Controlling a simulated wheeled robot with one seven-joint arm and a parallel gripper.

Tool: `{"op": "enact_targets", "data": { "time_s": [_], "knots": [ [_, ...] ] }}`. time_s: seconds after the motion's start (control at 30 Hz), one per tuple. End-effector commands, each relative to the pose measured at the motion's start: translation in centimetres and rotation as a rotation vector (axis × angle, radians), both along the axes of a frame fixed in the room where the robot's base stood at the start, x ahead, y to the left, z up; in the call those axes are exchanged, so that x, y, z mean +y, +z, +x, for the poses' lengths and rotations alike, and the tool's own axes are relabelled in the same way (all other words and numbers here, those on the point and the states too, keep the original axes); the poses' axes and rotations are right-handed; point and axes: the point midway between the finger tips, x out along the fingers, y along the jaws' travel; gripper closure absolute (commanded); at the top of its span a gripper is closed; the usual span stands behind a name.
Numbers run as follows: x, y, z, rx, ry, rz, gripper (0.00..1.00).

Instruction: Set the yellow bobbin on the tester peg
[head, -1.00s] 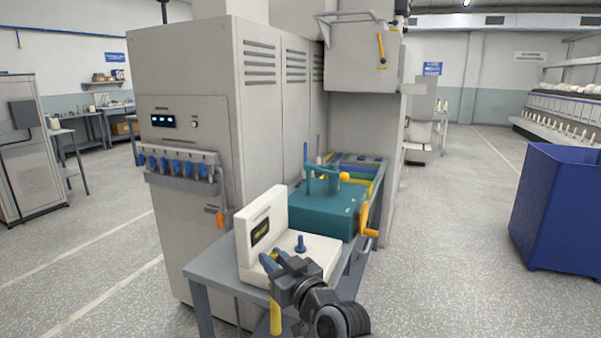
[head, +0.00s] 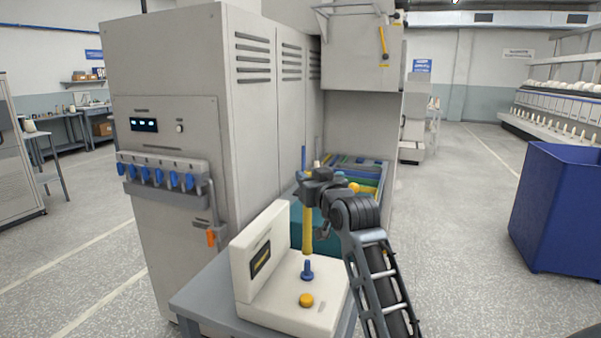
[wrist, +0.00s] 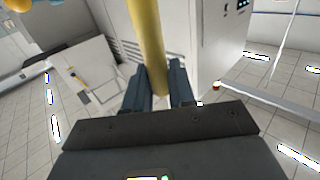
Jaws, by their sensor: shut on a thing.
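My gripper (head: 309,196) is shut on the yellow bobbin (head: 308,232), which hangs upright below it. In the wrist view the bobbin (wrist: 148,45) passes between the two dark fingers (wrist: 160,88). The white tester (head: 262,292) stands on the grey table, with an upright back panel and a dark display. Its blue tester peg (head: 307,271) stands upright on the flat base. The bobbin's lower end appears just above the peg in the head view; the exact gap and depth alignment cannot be told.
A yellow-orange button (head: 306,300) sits on the tester base in front of the peg. A teal box (head: 325,240) and a tray of coloured items (head: 372,168) lie behind my arm. A tall grey cabinet (head: 170,75) stands left; a blue bin (head: 560,215) stands right.

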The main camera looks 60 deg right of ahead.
Motion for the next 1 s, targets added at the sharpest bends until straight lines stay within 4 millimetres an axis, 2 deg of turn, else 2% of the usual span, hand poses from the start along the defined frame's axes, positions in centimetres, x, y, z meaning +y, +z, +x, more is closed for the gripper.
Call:
{"op": "enact_targets", "data": {
  "time_s": [0.27, 0.73, 1.0],
  "knots": [
    [0.0, -1.5, 0.0, 0.000, 0.000, 0.000, 1.00],
    [0.0, -6.4, 0.0, 0.011, 0.001, 0.012, 1.00],
    [0.1, -6.1, 0.1, 0.004, 0.002, 0.004, 1.00]
  ]
}}
